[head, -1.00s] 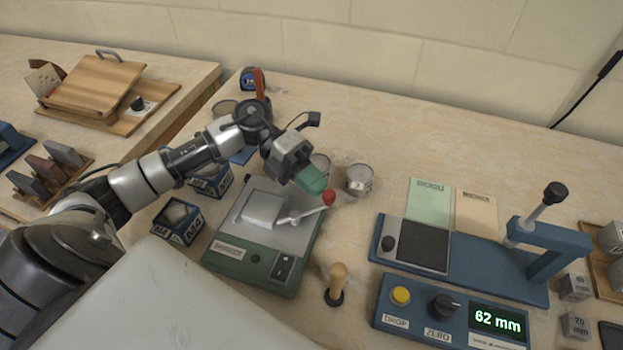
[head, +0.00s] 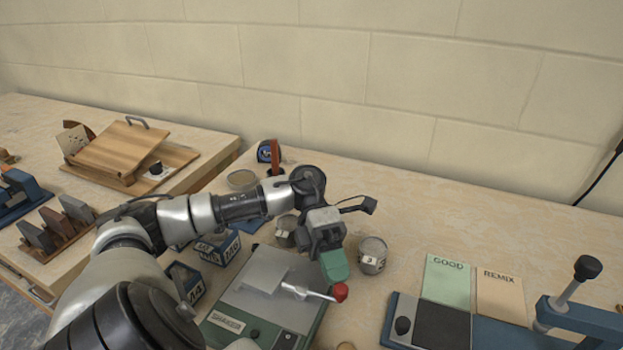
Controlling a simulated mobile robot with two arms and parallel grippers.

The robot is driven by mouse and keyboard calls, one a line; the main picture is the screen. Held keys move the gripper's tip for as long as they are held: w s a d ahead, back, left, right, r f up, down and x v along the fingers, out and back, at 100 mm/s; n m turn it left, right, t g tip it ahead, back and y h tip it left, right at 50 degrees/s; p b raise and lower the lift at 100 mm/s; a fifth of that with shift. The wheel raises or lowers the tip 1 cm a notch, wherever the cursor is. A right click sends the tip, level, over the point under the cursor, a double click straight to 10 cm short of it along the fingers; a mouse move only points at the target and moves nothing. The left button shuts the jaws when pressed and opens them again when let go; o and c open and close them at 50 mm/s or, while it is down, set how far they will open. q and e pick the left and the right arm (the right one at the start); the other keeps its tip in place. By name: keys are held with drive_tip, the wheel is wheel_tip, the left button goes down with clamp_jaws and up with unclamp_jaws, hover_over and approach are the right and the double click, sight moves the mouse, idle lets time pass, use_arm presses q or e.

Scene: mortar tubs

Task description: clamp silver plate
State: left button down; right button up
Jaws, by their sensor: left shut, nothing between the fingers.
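The silver plate (head: 262,277) lies on top of the green machine (head: 222,320) at the lower middle of the head view. A silver lever with a red knob (head: 340,292) reaches right from beside the plate. My left gripper (head: 335,266), with green fingertips, is shut and empty. It hangs just above and behind the red knob; I cannot tell whether it touches the lever. The front of the machine is cut off by the bottom edge and partly hidden by my left arm. My right gripper does not show.
A tub (head: 372,256) stands just right of my left gripper, and another tub (head: 286,230) stands behind it. Blue M-marked boxes (head: 217,247) stand left of the machine. A green GOOD card (head: 447,279) and a REMIX card (head: 499,293) lie to the right. The back right tabletop is clear.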

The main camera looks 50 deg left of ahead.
use_arm(q)
drive_tip(key=shift+s+d+f, duration=0.1)
drive_tip(key=shift+s+d, duration=0.05)
drive_tip(key=shift+d, duration=0.05)
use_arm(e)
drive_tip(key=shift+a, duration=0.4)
use_arm(q)
drive_tip(key=shift+a, duration=0.1)
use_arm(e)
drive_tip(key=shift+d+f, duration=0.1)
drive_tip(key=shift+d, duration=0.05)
use_arm(q)
drive_tip(key=shift+w+a+r, duration=0.2)
drive_tip(key=shift+w+a, duration=0.05)
drive_tip(key=b+v, duration=0.1)
drive_tip(key=v, duration=0.9)
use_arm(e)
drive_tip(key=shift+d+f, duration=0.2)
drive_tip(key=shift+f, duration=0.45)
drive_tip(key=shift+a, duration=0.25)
